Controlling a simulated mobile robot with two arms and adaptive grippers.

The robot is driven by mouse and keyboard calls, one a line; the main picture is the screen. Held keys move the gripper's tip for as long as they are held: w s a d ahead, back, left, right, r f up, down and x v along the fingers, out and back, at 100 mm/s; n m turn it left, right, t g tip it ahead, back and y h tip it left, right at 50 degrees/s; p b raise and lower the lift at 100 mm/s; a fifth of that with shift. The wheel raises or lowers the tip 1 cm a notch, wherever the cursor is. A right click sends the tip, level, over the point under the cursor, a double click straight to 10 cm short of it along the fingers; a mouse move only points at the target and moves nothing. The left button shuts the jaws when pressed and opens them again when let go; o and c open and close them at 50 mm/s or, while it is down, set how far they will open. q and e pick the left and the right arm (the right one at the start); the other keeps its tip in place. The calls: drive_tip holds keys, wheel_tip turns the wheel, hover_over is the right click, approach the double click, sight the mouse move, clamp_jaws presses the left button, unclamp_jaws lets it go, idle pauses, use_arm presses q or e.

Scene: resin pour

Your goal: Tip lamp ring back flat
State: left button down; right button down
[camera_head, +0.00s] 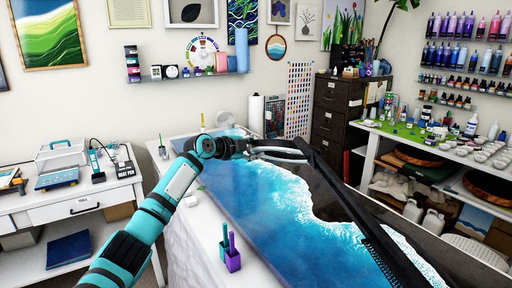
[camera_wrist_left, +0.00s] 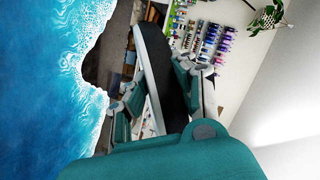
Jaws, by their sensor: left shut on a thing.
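The lamp ring (camera_head: 375,228) shows as a long black strip in the head view. It runs from my left gripper down to the lower right, above the resin panel. My left gripper (camera_head: 300,152) reaches in over the panel and is shut on its far end. In the left wrist view a dark band of the lamp ring (camera_wrist_left: 158,62) lies between the fingers of the left gripper (camera_wrist_left: 163,100). The ring is seen nearly edge-on, so its full shape and exact tilt are hard to tell. My right gripper is out of view.
The blue and white wave panel (camera_head: 255,205) fills the white table beneath. A purple cup (camera_head: 233,260) with sticks stands on its near left edge. A white shelf (camera_head: 440,150) with bottles and cups stands right. A white desk (camera_head: 85,195) with tools stands left.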

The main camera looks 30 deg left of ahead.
use_arm(q)
drive_tip(key=c, duration=1.1)
unclamp_jaws()
drive_tip(key=shift+o, duration=0.3)
drive_tip(key=shift+s, duration=0.1)
drive_tip(key=v, duration=1.1)
drive_tip(key=shift+s, duration=0.4)
drive_tip(key=shift+a, duration=0.1)
